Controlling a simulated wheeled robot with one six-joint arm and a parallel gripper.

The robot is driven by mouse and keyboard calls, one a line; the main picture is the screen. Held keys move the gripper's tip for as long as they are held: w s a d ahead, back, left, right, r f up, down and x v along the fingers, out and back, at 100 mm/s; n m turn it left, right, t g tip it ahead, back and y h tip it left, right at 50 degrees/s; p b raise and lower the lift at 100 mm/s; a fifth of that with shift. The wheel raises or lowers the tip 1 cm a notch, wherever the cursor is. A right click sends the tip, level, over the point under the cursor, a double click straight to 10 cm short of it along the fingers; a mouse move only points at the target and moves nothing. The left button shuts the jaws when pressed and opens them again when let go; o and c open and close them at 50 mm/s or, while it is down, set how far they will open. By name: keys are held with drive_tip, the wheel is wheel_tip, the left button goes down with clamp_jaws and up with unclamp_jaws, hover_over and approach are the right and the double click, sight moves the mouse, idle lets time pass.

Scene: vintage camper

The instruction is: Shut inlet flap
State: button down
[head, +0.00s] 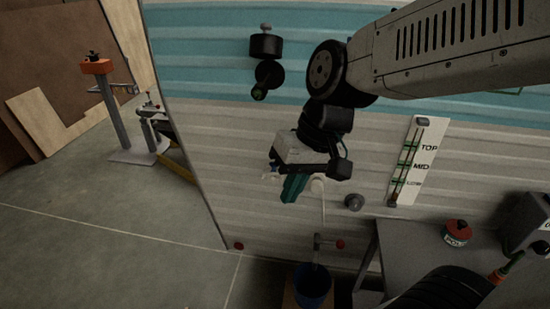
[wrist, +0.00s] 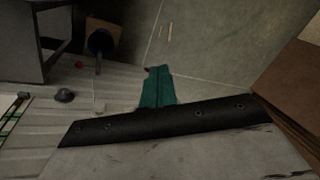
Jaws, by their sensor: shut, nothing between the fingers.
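My gripper (head: 293,189) has teal fingers pressed together with nothing between them. It hangs in front of the grey lower part of the camper wall (head: 230,150). It also shows in the wrist view (wrist: 157,85). I cannot tell for certain which fitting is the inlet flap. A small pale round fitting (head: 317,186) sits just right of the fingers, with a thin pale line running down from it, and is partly hidden by my wrist. Higher on the turquoise band, a black fitting (head: 265,46) stands above a round black one (head: 268,74). I cannot tell whether the fingers touch the wall.
A grey knob (head: 354,202) is right of the gripper. Further right hangs a level board (head: 420,160). Below are a blue bucket (head: 313,286), a red-handled tap (head: 317,243) and a grey table (head: 400,250) with a red-topped can (head: 457,233). Open floor lies left.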

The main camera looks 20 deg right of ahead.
drive_tip(key=w+a+f+m+t+y, duration=0.1)
drive_tip(key=w+a+t, duration=0.1)
drive_tip(key=w+a, duration=0.3)
drive_tip(key=w+a+t+y, duration=0.2)
drive_tip(key=w+a, duration=0.1)
drive_tip(key=w, duration=0.5)
drive_tip(key=m+t+h, duration=0.3)
drive_tip(key=m+h, duration=0.3)
drive_tip(key=h, duration=0.5)
hover_over(274, 168)
drive_tip(key=w+d, duration=0.1)
drive_tip(key=f, duration=0.9)
drive_tip(key=shift+w+d+f, duration=0.1)
drive_tip(key=shift+w+f, duration=0.1)
drive_tip(key=shift+f, duration=0.2)
drive_tip(key=f, duration=0.2)
drive_tip(key=s+f, duration=0.1)
drive_tip(key=shift+a, duration=0.4)
drive_tip(key=shift+s+a+f, duration=0.1)
drive_tip(key=shift+s+f, duration=0.15)
drive_tip(key=shift+f, duration=0.05)
